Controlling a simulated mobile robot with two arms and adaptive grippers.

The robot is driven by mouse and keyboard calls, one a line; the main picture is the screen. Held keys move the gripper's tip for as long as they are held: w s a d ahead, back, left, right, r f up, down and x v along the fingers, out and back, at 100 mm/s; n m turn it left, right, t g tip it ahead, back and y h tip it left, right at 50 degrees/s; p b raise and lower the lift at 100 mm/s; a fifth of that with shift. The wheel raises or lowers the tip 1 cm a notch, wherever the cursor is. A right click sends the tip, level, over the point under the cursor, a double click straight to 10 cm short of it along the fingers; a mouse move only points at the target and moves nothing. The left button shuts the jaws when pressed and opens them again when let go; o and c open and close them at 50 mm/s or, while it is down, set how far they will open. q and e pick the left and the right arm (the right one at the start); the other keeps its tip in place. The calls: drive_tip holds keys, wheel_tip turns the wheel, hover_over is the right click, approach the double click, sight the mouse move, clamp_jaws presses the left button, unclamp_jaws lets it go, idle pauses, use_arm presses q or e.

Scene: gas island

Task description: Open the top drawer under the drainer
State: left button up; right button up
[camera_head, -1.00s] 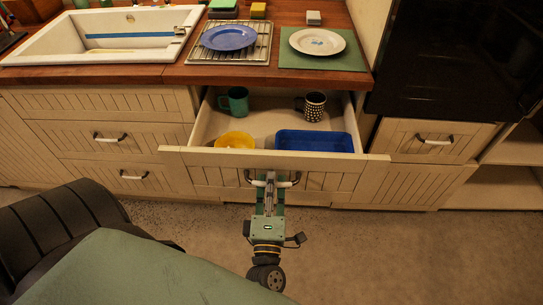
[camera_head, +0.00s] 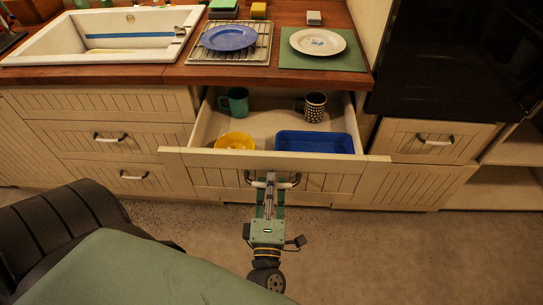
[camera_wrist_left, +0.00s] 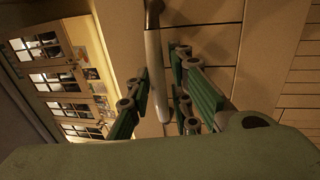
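The top drawer (camera_head: 210,157) under the drainer (camera_head: 257,49) stands pulled well out in the head view. A green mug (camera_head: 237,101), a dotted mug (camera_head: 314,107), a yellow bowl (camera_head: 235,141) and a blue tray (camera_head: 314,142) lie in it. Its handle (camera_head: 289,184) is on the front panel, partly hidden by my left gripper (camera_head: 270,183). In the left wrist view the pale handle bar (camera_wrist_left: 153,80) runs between the spread fingers of my left gripper (camera_wrist_left: 161,80), with a gap visible on the right side. My right gripper is not in view.
A blue plate (camera_head: 229,38) lies on the drainer, and a white plate (camera_head: 317,42) lies on a green mat (camera_head: 350,59). The sink (camera_head: 95,55) is at the left. Closed drawers flank the open one. The floor (camera_head: 380,250) at the right is clear.

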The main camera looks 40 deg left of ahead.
use_arm(q)
drive_tip(key=v, duration=0.7)
idle(0.3)
drive_tip(key=s+d+f+m+g+h, duration=0.1)
drive_tip(key=d+f+m+g+h, duration=0.2)
drive_tip(key=f+m, duration=0.45)
drive_tip(key=s+d+f+m+h, duration=0.1)
drive_tip(key=d+f+m+h, duration=0.3)
drive_tip(key=f, duration=0.7)
drive_tip(key=s+d+f+m+g+h, duration=0.25)
drive_tip(key=f+m+h, duration=0.3)
drive_tip(key=f, duration=0.35)
drive_tip(key=s+a+f+m+g, duration=0.4)
drive_tip(key=s+f+m+g, duration=0.2)
drive_tip(key=s+f, duration=0.7)
drive_tip(key=s+a+f+m+g+y, duration=0.1)
drive_tip(key=s+a+f+m+g, duration=0.3)
drive_tip(key=s, duration=0.6)
drive_tip(key=a+f, duration=0.1)
drive_tip(key=a, duration=0.1)
drive_tip(key=shift+s+a+f+g+y, duration=0.25)
drive_tip(key=shift+s+f+g+y, duration=0.05)
drive_tip(key=shift+f+g+y, duration=0.1)
drive_tip(key=shift+w, duration=0.1)
